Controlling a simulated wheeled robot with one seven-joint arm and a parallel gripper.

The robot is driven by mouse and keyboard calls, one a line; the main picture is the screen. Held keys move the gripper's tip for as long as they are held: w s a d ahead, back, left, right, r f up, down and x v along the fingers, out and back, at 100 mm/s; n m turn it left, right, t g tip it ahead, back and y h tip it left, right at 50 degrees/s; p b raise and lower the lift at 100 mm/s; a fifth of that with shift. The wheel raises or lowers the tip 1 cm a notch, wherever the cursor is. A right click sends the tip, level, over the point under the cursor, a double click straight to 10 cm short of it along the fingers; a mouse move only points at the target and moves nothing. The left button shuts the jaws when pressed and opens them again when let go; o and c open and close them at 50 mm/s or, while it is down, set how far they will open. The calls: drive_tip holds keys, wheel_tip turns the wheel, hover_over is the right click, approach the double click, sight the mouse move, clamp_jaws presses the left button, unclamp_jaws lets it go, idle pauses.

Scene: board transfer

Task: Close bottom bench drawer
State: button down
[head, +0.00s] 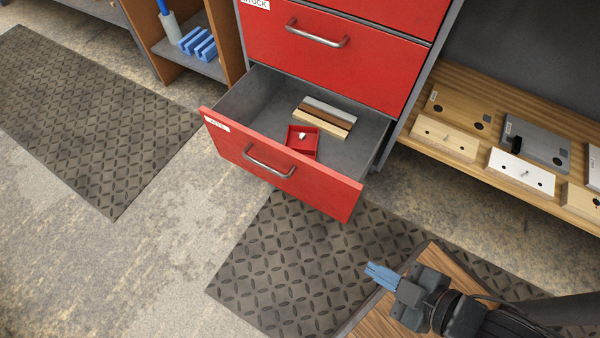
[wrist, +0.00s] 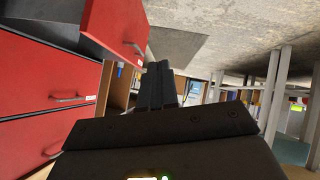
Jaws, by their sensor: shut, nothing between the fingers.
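The bottom bench drawer (head: 292,177) stands pulled out of the red cabinet in the head view, with a metal bar handle (head: 268,160) on its front. Inside it lie a small red box (head: 302,140) and several wood and grey strips (head: 325,117). My gripper (head: 380,274) is shut and empty, with blue fingertips. It is to the lower right of the drawer front and apart from it. In the wrist view, the gripper fingers (wrist: 158,85) show dark in the middle, and the open drawer's red front (wrist: 120,28) is at the upper left, the picture being turned over.
The drawer above (head: 335,50) is closed. A wooden shelf (head: 480,175) with blocks and plates is at the right. A wooden board surface (head: 385,318) lies under my gripper. Dark mats (head: 95,120) lie on the floor, and the floor left of the drawer is clear.

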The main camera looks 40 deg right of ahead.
drive_tip(key=w+d+f+n+g+h, duration=0.1)
drive_tip(key=w+f+n+g, duration=0.15)
drive_tip(key=f, duration=0.55)
drive_tip(key=w+f+n+g+h, duration=0.15)
drive_tip(key=f+n, duration=0.25)
drive_tip(key=f, duration=0.5)
drive_tip(key=n+h+b, duration=0.2)
drive_tip(key=n+h, duration=0.7)
drive_tip(key=h, duration=0.7)
approach(306, 165)
drive_tip(key=shift+g, duration=0.4)
drive_tip(key=b+x, duration=0.2)
drive_tip(key=x, duration=0.3)
drive_tip(key=shift+w+d+r, duration=0.15)
drive_tip(key=shift+r, duration=0.05)
drive_tip(key=shift+w+d+r, duration=0.1)
drive_tip(key=shift+w+d, duration=0.15)
drive_tip(key=shift+d, duration=0.4)
drive_tip(key=shift+d, duration=0.15)
